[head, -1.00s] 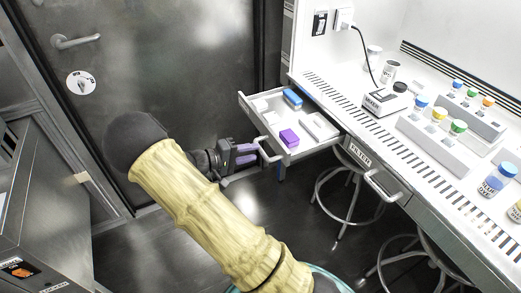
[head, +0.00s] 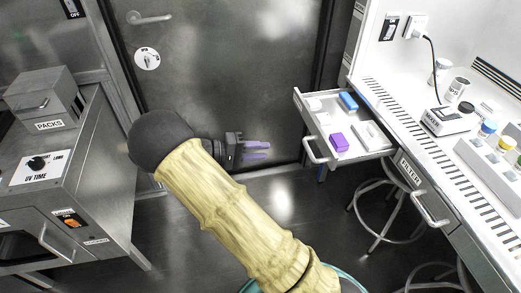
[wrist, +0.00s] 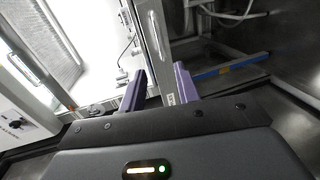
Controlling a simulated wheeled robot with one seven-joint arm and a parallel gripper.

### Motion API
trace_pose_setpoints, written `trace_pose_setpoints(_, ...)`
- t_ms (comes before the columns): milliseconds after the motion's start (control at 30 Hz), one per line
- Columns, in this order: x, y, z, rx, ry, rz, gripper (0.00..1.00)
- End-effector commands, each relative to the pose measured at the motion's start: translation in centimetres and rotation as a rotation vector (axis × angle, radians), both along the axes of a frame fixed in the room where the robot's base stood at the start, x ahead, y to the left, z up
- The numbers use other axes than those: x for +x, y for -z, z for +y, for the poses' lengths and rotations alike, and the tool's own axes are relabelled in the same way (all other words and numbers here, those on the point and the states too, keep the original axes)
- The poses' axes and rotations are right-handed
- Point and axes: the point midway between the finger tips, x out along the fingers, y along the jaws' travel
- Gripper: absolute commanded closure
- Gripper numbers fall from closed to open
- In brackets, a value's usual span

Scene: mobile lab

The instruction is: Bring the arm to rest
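My gripper (head: 258,151) is at the end of my arm in the middle of the head view, in front of the dark door. It is empty and clear of the open drawer (head: 306,122), with a gap to the drawer's handle (head: 311,150). In the wrist view my gripper (wrist: 160,82) shows two purple fingers standing apart with nothing between them. The drawer is pulled out and holds a blue item (head: 348,100), a purple item (head: 338,142) and pale items.
The white bench (head: 401,137) on the right carries a mixer (head: 445,121), cups and a vial rack (head: 488,158). Stools (head: 377,205) stand beneath it. A cabinet with a PACKS box (head: 44,103) stands at left. The floor between is free.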

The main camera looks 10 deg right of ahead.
Motion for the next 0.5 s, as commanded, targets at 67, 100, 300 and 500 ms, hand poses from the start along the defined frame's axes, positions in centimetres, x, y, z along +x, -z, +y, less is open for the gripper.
trace_pose_setpoints(67,0.0,0.0,0.0,-0.001,-0.001,0.0,0.68)
trace_pose_setpoints(100,0.0,0.0,0.1,-0.001,-0.002,0.001,0.68)
trace_pose_setpoints(300,-0.3,0.0,0.0,0.018,0.001,0.009,0.68)
trace_pose_setpoints(500,-2.9,0.8,-2.5,0.229,0.077,0.094,0.68)
